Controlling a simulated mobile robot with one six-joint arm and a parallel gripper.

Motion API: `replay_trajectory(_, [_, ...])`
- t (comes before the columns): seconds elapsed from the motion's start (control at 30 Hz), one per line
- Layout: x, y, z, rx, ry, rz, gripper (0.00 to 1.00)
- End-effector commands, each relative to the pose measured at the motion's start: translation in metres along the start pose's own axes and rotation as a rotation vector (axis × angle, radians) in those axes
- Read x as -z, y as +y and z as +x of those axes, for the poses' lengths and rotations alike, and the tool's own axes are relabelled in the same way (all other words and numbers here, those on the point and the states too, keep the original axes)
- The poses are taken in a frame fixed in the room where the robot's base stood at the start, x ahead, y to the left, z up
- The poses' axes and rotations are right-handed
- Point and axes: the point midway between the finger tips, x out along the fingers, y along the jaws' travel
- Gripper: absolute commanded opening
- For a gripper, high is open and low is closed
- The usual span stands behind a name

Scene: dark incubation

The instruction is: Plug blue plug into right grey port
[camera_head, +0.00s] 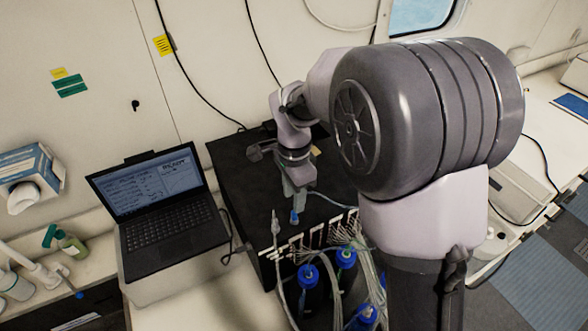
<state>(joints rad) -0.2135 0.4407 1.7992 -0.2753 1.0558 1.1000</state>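My gripper (294,203) points down over the front part of the black box (235,160). A small blue plug (294,217) shows at its fingertips, and the fingers appear shut on it. A pale thin cable (330,201) runs off to the right near the plug. The plug is above the box's front edge; I cannot tell whether it touches anything. A slim grey connector (275,224) with a tube stands upright just left of the plug. I cannot make out the right grey port; it is too small or hidden.
Blue-capped bottles (308,275) with many tubes stand in front of the box. An open laptop (165,205) is left of it. A spray bottle (68,243) and a glove box (30,175) are at far left. My arm hides much of the right side.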

Motion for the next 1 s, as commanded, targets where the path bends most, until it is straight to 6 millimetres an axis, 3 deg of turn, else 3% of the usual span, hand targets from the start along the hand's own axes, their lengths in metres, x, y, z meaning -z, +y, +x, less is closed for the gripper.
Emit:
replay_trajectory(0.2, [0.000, -0.001, -0.056, 0.004, 0.001, 0.000, 0.38])
replay_trajectory(0.43, [0.000, -0.001, -0.100, 0.001, 0.001, -0.001, 0.38])
replay_trajectory(0.6, [0.000, 0.000, -0.112, 0.000, 0.000, -0.001, 0.38])
replay_trajectory(1.0, [0.000, 0.000, -0.112, -0.001, 0.000, -0.001, 0.38])
